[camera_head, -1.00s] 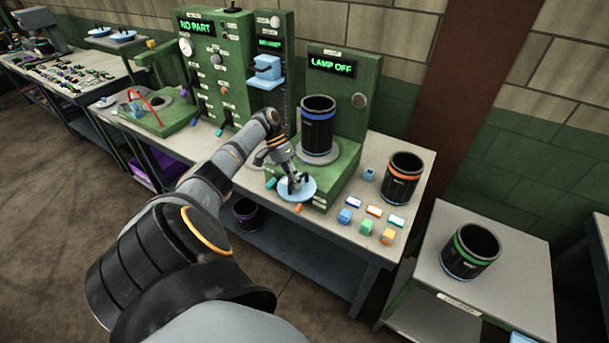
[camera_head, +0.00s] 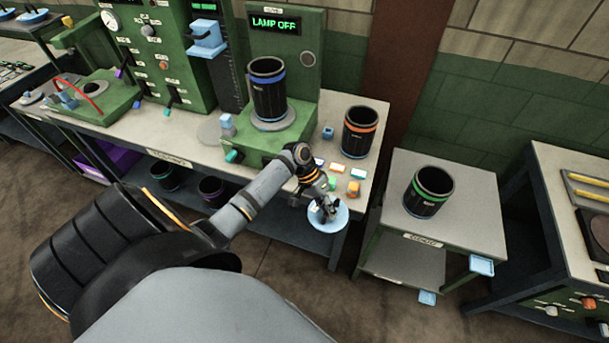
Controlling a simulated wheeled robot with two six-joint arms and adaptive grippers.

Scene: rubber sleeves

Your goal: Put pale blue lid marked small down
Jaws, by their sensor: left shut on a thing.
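The pale blue lid (camera_head: 329,222) is a round, shallow disc in the head view. My left gripper (camera_head: 321,209) is shut on its top and holds it roughly level in the air. The lid appears in front of the bench's front right corner, over the bench leg and floor in the picture. I cannot read any marking on it. Part of its top is hidden by the gripper fingers. My right gripper is not in view.
A green-banded black sleeve (camera_head: 429,192) stands on the small grey table (camera_head: 470,215) to the right. The bench (camera_head: 378,112) holds an orange-banded sleeve (camera_head: 359,132), a blue-banded sleeve (camera_head: 268,90) on the green lamp stand (camera_head: 305,105), and several small coloured blocks (camera_head: 353,188).

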